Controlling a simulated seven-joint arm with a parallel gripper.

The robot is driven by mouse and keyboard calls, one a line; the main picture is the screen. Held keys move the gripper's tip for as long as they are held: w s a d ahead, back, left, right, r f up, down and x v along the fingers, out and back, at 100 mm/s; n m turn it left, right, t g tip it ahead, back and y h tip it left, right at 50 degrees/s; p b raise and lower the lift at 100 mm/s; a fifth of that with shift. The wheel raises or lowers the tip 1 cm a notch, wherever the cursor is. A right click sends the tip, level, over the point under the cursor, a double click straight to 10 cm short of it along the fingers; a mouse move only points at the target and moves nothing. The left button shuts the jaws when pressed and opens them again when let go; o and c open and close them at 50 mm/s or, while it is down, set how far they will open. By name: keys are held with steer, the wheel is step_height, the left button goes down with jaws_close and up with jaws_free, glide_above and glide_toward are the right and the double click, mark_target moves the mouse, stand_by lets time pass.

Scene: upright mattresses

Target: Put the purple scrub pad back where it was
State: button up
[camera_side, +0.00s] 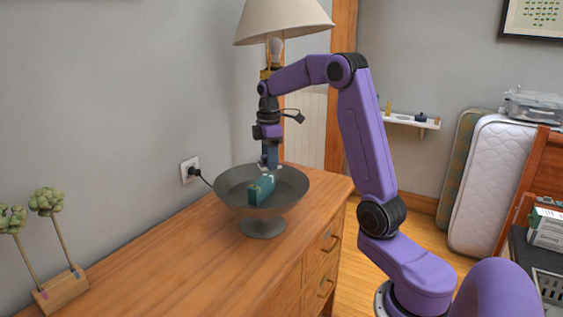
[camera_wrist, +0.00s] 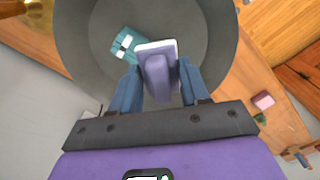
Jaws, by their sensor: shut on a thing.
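The purple scrub pad (camera_wrist: 157,78), lavender with a pale whitish face, is held between the blue fingers of my gripper (camera_wrist: 160,72) in the wrist view. My gripper (camera_side: 269,165) points down over the grey footed bowl (camera_side: 232,193) in the side view, with its tips around rim height. The pad is hard to make out there. A teal box-like thing (camera_side: 261,189) with a pale marking lies in the bowl; in the wrist view it (camera_wrist: 126,45) shows beside the pad. I cannot tell whether the pad touches it or the bowl.
The bowl stands on a wooden dresser (camera_side: 170,247), largely clear to the left up to a wooden stand with plants (camera_side: 60,289). A lamp (camera_side: 283,20) stands behind my gripper. A black plug and cord (camera_side: 195,172) run near the bowl. A small pink block (camera_wrist: 263,101) shows in the wrist view.

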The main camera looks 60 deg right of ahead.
steer(key=w+a+n, duration=0.2)
steer(key=w+a, duration=0.3)
steer(key=a, duration=0.8)
steer(key=w+a+n, duration=0.2)
steer(key=w+a, duration=0.3)
steer(key=a, duration=0.7)
steer(key=s+a+n, duration=0.3)
steer(key=a+n, duration=0.1)
steer(key=a, duration=1.9)
steer(key=shift+a+f, duration=0.15)
steer(key=shift+f, duration=3.3)
steer(key=shift+a+f, duration=0.2)
steer(key=shift+f, duration=3.25)
steer(key=shift+a+f, duration=0.15)
steer(key=shift+f, duration=3.3)
steer(key=shift+f, duration=0.65)
steer(key=o, duration=1.3)
steer(key=shift+c, duration=0.2)
